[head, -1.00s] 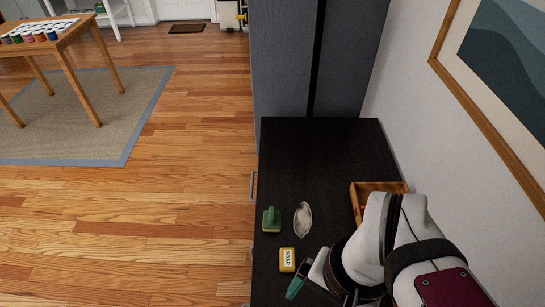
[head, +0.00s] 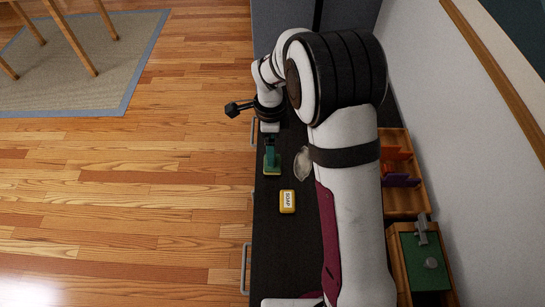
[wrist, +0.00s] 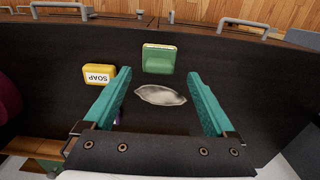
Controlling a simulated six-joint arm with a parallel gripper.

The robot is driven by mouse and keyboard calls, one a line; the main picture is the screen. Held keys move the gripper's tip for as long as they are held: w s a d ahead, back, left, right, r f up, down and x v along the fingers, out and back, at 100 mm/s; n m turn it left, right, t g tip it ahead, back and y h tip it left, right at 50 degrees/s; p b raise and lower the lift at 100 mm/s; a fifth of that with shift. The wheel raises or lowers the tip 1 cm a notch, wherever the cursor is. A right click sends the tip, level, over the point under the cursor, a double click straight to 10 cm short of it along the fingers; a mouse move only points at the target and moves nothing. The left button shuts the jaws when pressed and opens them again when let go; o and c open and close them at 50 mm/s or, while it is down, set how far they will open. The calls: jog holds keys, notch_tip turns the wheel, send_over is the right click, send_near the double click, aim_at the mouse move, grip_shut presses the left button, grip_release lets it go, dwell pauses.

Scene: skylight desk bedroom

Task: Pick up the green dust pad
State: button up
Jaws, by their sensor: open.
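The green dust pad (head: 272,168) lies on the dark desktop near its left edge in the head view, partly covered by my gripper (head: 269,147). In the wrist view the pad (wrist: 159,61) shows whole, with a pale strip along its far edge. My gripper (wrist: 160,74) is open, its two teal fingers spread wide. The pad lies beyond the fingertips, roughly centred between them, and nothing is held.
A yellow soap (head: 287,201) lies on the desk near the pad, and a silvery oval object (head: 303,163) lies to its right. A wooden tray (head: 404,204) with orange and purple things stands by the wall. A second wooden box (head: 397,268) holds something green.

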aim_at(275, 170)
jog(key=f, duration=0.5)
jog(key=shift+d+f, duration=0.1)
jog(key=shift+d, duration=0.1)
grip_shut()
